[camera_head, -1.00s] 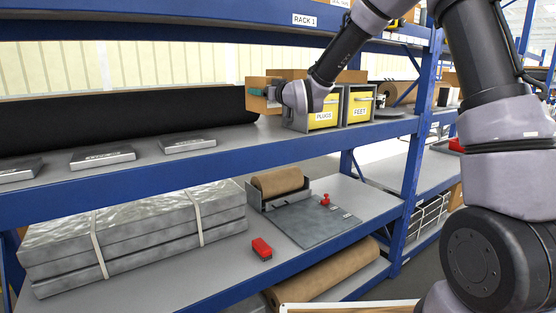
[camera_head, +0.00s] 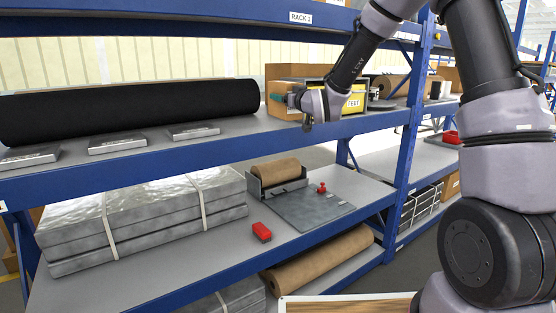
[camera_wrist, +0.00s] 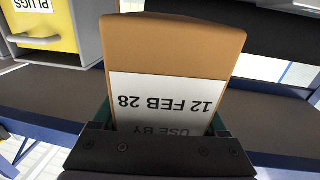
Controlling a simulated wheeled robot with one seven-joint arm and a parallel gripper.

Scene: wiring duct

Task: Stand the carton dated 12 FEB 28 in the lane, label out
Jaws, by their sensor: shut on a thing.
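The carton (camera_wrist: 172,50) is brown, with a white label (camera_wrist: 165,98) reading 12 FEB 28 and USE BY, upside down in the wrist view. My gripper (camera_wrist: 162,120) is shut on it, a finger at each side, and hides the label's lower part. In the head view my gripper (camera_head: 297,100) holds the carton (camera_head: 277,104) over the upper shelf (camera_head: 235,135), in front of the bins. I cannot tell there whether the carton touches the shelf. Three grey plates (camera_head: 28,157) (camera_head: 117,144) (camera_head: 193,132) lie along the shelf; which lane is meant is unclear.
The yellow FEET bin (camera_head: 353,103) is beside my gripper; the PLUGS bin (camera_wrist: 45,25) shows in the wrist view. A long black roll (camera_head: 130,112) lies behind the plates. Below are wrapped slabs (camera_head: 150,215), a brown roll (camera_head: 275,171) and a red object (camera_head: 262,231).

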